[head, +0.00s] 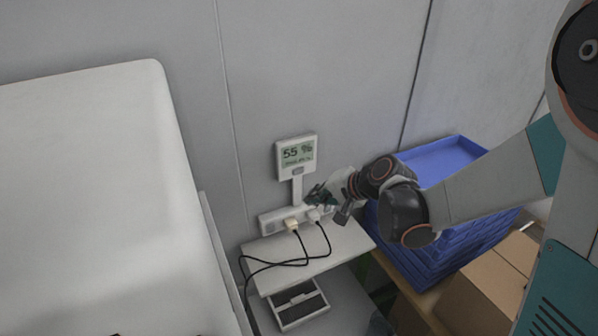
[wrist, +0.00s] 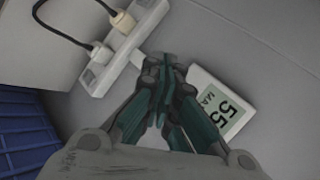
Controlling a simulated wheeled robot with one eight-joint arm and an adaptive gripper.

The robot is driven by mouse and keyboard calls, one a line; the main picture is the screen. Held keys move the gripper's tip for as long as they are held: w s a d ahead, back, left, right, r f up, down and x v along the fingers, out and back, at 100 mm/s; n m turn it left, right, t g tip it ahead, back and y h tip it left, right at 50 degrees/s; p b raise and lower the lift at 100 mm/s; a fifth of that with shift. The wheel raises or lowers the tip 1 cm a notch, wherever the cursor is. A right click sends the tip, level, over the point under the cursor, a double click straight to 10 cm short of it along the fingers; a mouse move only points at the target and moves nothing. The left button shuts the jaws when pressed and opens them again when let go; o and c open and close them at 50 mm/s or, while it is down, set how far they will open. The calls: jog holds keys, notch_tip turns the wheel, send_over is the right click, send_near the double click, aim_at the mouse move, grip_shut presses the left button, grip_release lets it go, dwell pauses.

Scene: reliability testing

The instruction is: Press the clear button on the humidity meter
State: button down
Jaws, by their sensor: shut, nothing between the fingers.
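The humidity meter (head: 296,155) is a white unit on the grey wall, its screen reading 55 %. It stands on a white stem above a power strip. A small grey spot, which may be a button, shows below its screen in the head view. In the wrist view the meter (wrist: 222,103) is at the right, partly covered by my gripper. My gripper (head: 312,197) is shut and empty, just right of the stem and below the meter. In the wrist view its teal fingers (wrist: 165,60) point at the wall between the meter and the power strip. I cannot tell whether they touch anything.
A white power strip (head: 268,224) with plugs and black cables sits at the back of a small white shelf (head: 345,243). Blue crates (head: 440,160) and cardboard boxes (head: 490,275) stand at the right. A large white unit (head: 90,190) fills the left.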

jog(key=w+a, duration=0.2)
jog(key=w, duration=0.4)
jog(key=shift+w+a, duration=0.2)
jog(key=shift+a, duration=0.1)
jog(key=shift+w, duration=0.1)
dwell(1.2)
jog(key=shift+w+a, duration=0.2)
jog(key=shift+w, duration=0.05)
jog(key=shift+w+a+b, duration=0.1)
jog(key=shift+w+b, duration=0.25)
dwell(0.6)
jog(key=shift+s, duration=0.1)
dwell(0.3)
jog(key=shift+s+d, duration=0.3)
jog(key=shift+s, duration=0.35)
jog(key=s, duration=0.1)
jog(key=s+d, duration=0.1)
jog(key=s, duration=0.1)
jog(key=s+d, duration=0.1)
jog(key=shift+s+b, duration=0.3)
jog(key=shift+b, duration=0.05)
